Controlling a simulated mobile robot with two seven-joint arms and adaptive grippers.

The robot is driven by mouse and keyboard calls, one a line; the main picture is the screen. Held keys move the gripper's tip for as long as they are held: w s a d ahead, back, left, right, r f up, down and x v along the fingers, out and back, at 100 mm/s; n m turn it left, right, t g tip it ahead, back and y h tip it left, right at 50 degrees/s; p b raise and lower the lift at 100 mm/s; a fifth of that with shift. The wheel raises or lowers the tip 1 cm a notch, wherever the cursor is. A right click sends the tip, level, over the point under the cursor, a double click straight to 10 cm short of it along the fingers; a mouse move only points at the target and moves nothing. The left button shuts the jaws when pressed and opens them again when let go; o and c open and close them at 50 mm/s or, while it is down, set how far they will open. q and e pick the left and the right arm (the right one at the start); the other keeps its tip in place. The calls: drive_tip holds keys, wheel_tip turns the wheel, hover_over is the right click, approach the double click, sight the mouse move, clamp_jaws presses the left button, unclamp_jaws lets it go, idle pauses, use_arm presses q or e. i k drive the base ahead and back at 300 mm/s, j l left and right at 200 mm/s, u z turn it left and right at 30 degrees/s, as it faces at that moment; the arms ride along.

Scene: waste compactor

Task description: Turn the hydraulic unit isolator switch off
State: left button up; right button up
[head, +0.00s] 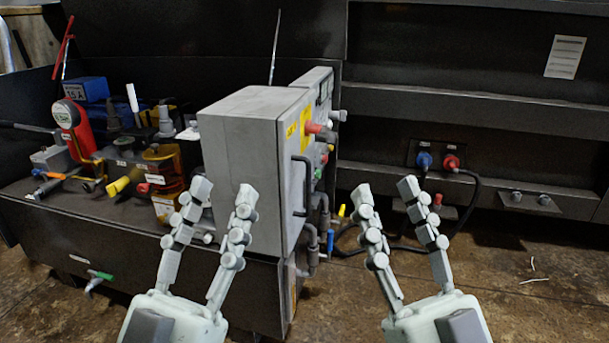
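A grey control cabinet (245,160) stands at the middle, its panel side turned to the right and seen at a steep angle. A red knob (314,128) sticks out of this side beside a yellow plate (292,131); it looks like the isolator switch, but its setting cannot be read. My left gripper (222,198) is open and empty, in front of the cabinet's near side in the picture. My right gripper (385,198) is open and empty, to the right of and lower than the red knob. Neither gripper appears to touch anything.
A dark handle (301,185) and pipes (312,250) stick out on the cabinet's right side. Blue and red connectors (437,161) with a black cable sit on the right wall. The floor at right is mostly clear.

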sight(310, 128)
drive_tip(key=i+l, duration=0.1)
drive_tip(key=l, duration=0.25)
drive_tip(key=i+l+u, duration=0.1)
drive_tip(key=l, duration=0.3)
drive_tip(key=i+l, duration=0.1)
drive_tip(key=l, duration=0.25)
drive_tip(key=i+l, duration=0.1)
drive_tip(key=l, duration=0.3)
drive_tip(key=u, duration=0.05)
